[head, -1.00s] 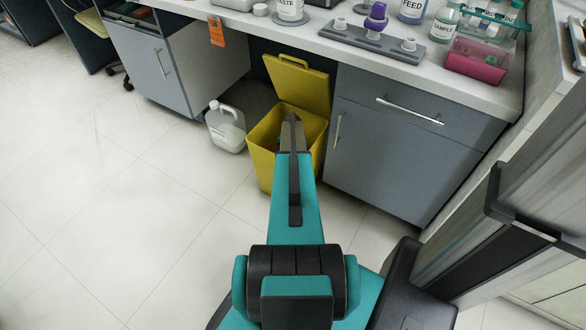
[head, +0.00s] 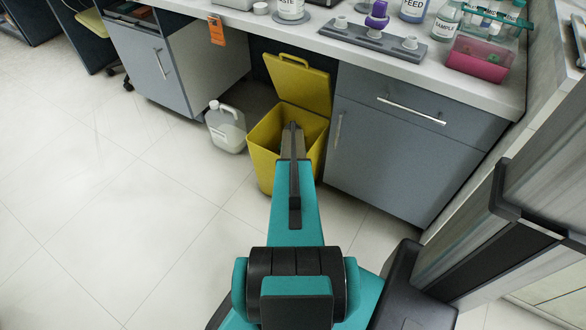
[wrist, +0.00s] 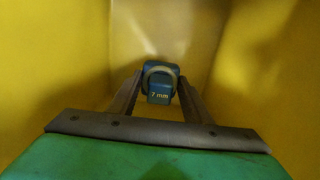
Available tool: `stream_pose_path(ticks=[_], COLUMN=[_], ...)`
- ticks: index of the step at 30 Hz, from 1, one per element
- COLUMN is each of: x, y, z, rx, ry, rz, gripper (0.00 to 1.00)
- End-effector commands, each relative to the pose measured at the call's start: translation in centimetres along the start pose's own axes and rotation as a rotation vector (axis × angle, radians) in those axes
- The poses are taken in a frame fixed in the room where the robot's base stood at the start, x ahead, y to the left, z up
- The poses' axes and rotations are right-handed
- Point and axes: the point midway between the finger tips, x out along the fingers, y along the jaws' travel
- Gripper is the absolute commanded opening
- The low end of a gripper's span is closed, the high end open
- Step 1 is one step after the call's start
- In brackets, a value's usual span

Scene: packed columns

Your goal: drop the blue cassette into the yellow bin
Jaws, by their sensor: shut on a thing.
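The yellow bin (head: 262,166) stands on the floor in the gap under the counter, its lid (head: 300,84) tipped open at the back. My gripper (head: 293,126) reaches down over the bin's opening in the head view. In the wrist view my gripper (wrist: 160,90) is shut on the blue cassette (wrist: 159,71), which is marked "7 mm". Yellow bin walls surround it in that view. The cassette is hidden behind my gripper and arm in the head view. The bin's floor cannot be made out clearly.
A white jug (head: 226,128) stands on the floor left of the bin. Grey cabinets (head: 400,150) flank the bin. The counter above carries a grey rack (head: 372,42), a pink box (head: 479,61) and bottles. Open floor (head: 100,190) lies to the left.

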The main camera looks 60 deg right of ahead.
Motion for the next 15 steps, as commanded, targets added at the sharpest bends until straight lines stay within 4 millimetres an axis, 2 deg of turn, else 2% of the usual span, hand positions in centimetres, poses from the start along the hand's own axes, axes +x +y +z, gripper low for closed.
stream_pose_path(ticks=[15], x=[1.04], y=[0.05], z=[-0.07], rx=[0.001], ry=[0.000], rz=[0.000], gripper=[0.05])
